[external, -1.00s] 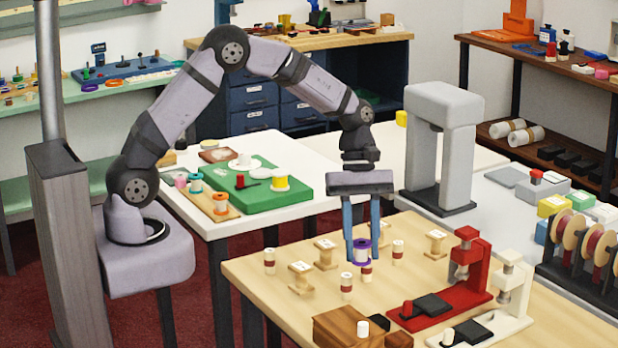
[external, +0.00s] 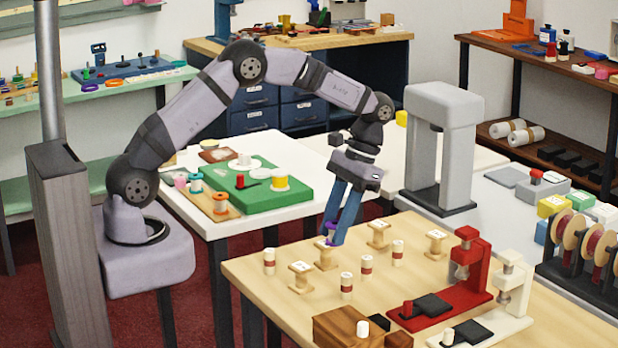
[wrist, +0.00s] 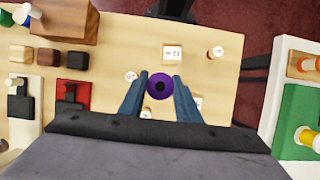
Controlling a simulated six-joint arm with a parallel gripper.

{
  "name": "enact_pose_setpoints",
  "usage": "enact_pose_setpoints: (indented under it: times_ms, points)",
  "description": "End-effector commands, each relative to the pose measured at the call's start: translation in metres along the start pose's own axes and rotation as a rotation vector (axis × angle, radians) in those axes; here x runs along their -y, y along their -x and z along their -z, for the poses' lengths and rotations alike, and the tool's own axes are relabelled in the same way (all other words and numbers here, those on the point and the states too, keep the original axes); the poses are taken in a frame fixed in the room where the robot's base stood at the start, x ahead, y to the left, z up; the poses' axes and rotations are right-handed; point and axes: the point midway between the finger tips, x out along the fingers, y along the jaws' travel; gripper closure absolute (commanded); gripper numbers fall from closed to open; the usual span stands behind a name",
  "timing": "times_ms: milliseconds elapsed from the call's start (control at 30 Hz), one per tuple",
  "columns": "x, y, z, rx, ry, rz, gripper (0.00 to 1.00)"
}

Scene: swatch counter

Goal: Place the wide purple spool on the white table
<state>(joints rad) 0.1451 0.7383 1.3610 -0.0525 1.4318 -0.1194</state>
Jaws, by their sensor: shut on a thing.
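The wide purple spool (wrist: 160,87) is held between the two blue fingers of my gripper (wrist: 160,92), its round purple end and dark centre hole facing the wrist camera. In the external view my gripper (external: 333,234) is tilted, and the spool (external: 330,232) shows only partly between the fingertips. It is above the light wooden table, near its back left edge and close to a wooden stand. The white table (external: 213,226) stands to the left of the gripper in the external view, across a gap, with a green board (external: 262,196) on it.
The wooden table (external: 262,290) carries several wooden stands (external: 301,277) and small banded spools (external: 346,286). A red press (external: 468,262) and a white press (external: 512,290) stand at right. A wooden board with spools (external: 212,203) lies on the white table beside the green board.

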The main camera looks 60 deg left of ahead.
Motion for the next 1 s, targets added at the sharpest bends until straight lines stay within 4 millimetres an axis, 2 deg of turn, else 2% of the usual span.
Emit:
enact_pose_setpoints:
  times_ms: [467, 667, 867, 1000]
  points:
    - [0.002, -0.002, 0.001, 0.000, 0.009, -0.004, 0.95]
    - [0.009, 0.001, 0.010, -0.001, 0.083, -0.035, 0.95]
    - [0.035, 0.013, 0.039, -0.001, 0.341, -0.143, 0.95]
    - [0.068, 0.026, 0.070, -0.001, 0.654, -0.273, 0.95]
